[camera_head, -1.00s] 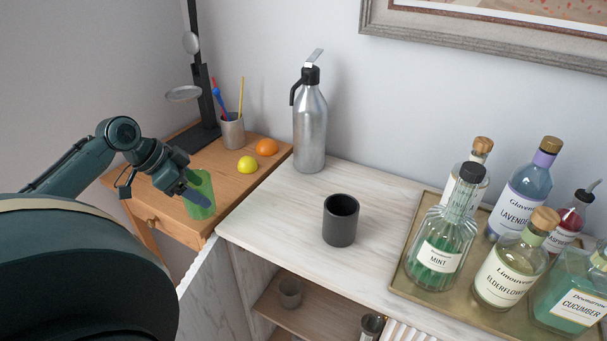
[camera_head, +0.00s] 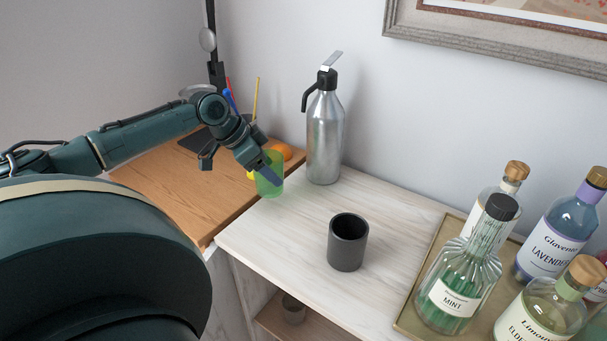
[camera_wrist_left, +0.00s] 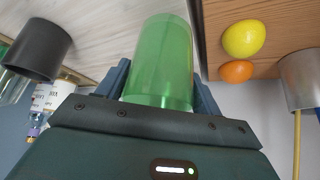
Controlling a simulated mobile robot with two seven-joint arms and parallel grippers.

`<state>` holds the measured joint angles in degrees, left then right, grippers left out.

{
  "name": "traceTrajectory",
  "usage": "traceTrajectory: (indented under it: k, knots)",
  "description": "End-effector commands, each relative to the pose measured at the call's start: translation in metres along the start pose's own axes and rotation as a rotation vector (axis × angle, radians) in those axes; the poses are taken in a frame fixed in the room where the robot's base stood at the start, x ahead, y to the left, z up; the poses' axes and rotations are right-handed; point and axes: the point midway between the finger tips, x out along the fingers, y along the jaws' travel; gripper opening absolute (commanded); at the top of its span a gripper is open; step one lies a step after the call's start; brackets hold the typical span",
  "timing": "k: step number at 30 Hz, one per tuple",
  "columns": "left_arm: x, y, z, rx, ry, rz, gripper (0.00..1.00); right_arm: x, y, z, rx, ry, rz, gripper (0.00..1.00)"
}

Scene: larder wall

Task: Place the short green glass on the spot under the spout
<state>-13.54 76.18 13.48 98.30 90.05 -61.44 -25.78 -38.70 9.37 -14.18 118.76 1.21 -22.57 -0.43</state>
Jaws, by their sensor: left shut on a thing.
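My left gripper (camera_head: 265,168) is shut on the short green glass (camera_head: 272,184), a see-through green tumbler. In the left wrist view the glass (camera_wrist_left: 160,62) sits between the two fingers. In the head view it appears at the left end of the pale counter, left of the steel siphon bottle (camera_head: 325,137) and apart from it. I cannot tell whether its base touches the surface. The siphon has a black head with a spout (camera_head: 308,97) pointing left and down. No marked spot shows under it. My right gripper is not in view.
A black cup (camera_head: 348,243) stands on the pale counter (camera_head: 285,232). A tray (camera_head: 409,313) of syrup bottles is at the right. A lemon (camera_wrist_left: 243,38), an orange (camera_wrist_left: 236,71) and a metal pencil cup (camera_wrist_left: 303,78) are on the wooden desk (camera_head: 165,192).

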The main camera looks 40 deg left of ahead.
Motion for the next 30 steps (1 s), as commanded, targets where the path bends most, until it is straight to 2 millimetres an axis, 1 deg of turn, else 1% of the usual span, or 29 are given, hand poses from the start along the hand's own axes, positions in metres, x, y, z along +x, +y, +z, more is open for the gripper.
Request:
traceTrajectory:
  k: [1, 9, 11, 21, 26, 30]
  knots:
    - [0.001, 0.000, -0.005, -0.002, 0.010, 0.000, 0.36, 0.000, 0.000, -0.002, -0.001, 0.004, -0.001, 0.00]
    - [0.012, 0.000, -0.025, 0.001, 0.009, 0.000, 0.36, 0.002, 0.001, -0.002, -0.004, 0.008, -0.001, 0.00]
    - [0.015, 0.000, -0.030, -0.004, 0.012, 0.001, 0.36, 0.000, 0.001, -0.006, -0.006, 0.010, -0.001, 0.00]
    - [0.040, 0.001, -0.067, -0.002, 0.008, 0.003, 0.36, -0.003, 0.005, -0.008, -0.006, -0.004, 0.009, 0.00]
    - [0.046, 0.001, -0.073, 0.000, 0.002, 0.003, 0.36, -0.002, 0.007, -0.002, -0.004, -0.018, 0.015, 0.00]
    - [0.057, 0.002, -0.065, -0.002, -0.001, 0.004, 0.36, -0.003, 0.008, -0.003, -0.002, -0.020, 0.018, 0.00]
